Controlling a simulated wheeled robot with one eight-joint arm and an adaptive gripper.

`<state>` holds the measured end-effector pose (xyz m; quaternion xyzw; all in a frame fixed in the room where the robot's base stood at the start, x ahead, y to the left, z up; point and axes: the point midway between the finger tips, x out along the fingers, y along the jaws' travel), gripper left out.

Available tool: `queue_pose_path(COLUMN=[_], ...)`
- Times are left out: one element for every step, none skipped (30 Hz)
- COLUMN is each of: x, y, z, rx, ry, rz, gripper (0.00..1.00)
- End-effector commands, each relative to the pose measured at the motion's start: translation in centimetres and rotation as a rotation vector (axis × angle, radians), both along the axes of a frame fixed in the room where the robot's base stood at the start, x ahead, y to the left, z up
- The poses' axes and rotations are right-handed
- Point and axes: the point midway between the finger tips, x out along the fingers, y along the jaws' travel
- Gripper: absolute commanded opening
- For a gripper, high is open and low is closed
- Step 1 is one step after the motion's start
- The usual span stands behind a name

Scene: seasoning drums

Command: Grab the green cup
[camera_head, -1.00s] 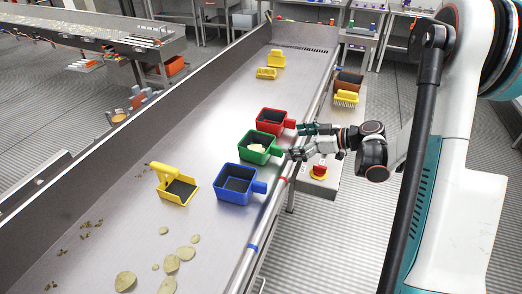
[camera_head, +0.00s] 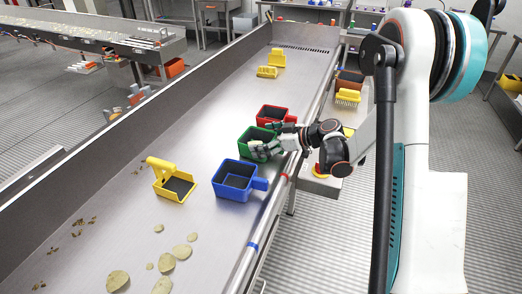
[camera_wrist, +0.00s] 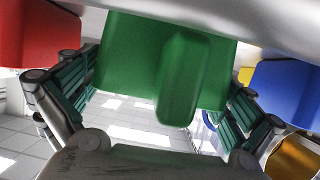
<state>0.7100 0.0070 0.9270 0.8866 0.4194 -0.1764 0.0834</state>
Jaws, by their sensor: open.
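The green cup (camera_head: 246,137) is a square green container with a handle, standing on the metal table between a red cup (camera_head: 271,112) and a blue cup (camera_head: 236,180). My gripper (camera_head: 267,140) is at its handle side and hides much of it in the head view. In the wrist view the green cup (camera_wrist: 125,50) and its handle (camera_wrist: 181,80) fill the space between my two spread fingers (camera_wrist: 150,90). The gripper is open. Whether the fingers touch the cup I cannot tell.
The red cup (camera_wrist: 38,35) is close to one finger and the blue cup (camera_wrist: 287,90) close to the other. A yellow scoop (camera_head: 174,182) stands to the left. Potato slices (camera_head: 163,262) lie at the front. The table's rail (camera_head: 283,180) runs along the right.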

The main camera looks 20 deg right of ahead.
Motion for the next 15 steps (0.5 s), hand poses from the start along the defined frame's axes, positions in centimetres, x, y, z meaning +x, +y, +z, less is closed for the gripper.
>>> queue_pose_path(x=[0.18, 0.24, 0.26, 0.26, 0.25, 0.25, 0.23, 0.23, 0.23, 0.23, 0.23, 0.22, 0.22, 0.22, 0.22], y=[0.26, 0.30, 0.30, 0.28, 0.27, 0.27, 0.27, 0.27, 0.26, 0.26, 0.26, 0.26, 0.26, 0.26, 0.25], z=[-0.21, -0.20, -0.16, -0.13, -0.10, -0.09, -0.08, -0.08, -0.08, -0.08, -0.08, -0.09, -0.09, -0.09, -0.07], rx=[0.000, 0.000, 0.001, 0.001, 0.001, 0.001, 0.001, 0.001, 0.001, 0.001, 0.001, 0.001, 0.000, 0.000, 0.000], ry=[0.000, 0.000, 0.001, 0.001, 0.001, 0.001, 0.001, 0.001, 0.001, 0.001, 0.001, 0.001, 0.000, 0.000, 0.000], rz=[0.001, 0.000, 0.000, 0.000, 0.000, 0.000, 0.000, 0.000, 0.000, 0.000, 0.000, 0.000, 0.000, 0.000, 0.000], gripper=[1.00, 1.00, 1.00, 1.00, 1.00, 1.00, 1.00, 0.95, 0.86, 0.80, 0.73, 0.67, 0.67, 0.67, 0.67])
